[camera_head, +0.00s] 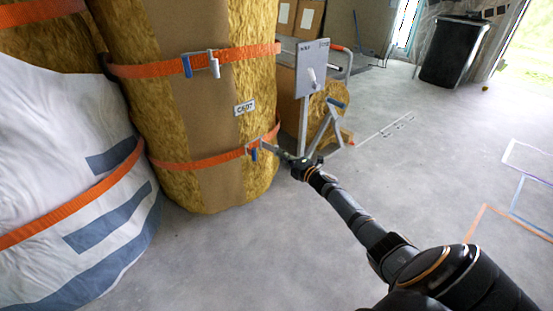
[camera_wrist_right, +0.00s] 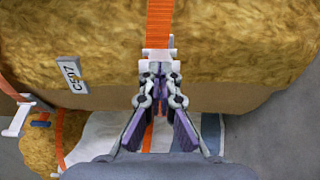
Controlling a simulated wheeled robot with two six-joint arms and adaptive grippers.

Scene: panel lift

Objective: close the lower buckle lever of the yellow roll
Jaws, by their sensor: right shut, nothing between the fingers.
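The yellow roll (camera_head: 258,90) stands upright with a brown paper band and two orange straps. The lower buckle (camera_head: 250,148) sits on the lower strap (camera_head: 200,162), with its blue lever (camera_head: 254,155) pointing down; I cannot tell whether the lever is fully closed. My right gripper (camera_head: 268,148) is at the lower buckle's right side. In the right wrist view, the gripper (camera_wrist_right: 160,72) is shut and empty, its tips right at the pale buckle (camera_wrist_right: 159,54) on the orange strap (camera_wrist_right: 160,22). The fingers hide much of the buckle, and contact is unclear. My left gripper is not in view.
The upper buckle (camera_head: 201,63) is on the upper strap (camera_head: 130,70). A white wrapped bundle (camera_head: 75,160) stands close on the left. A grey panel on a stand (camera_head: 312,68) is behind the roll. A black bin (camera_head: 453,50) is far back.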

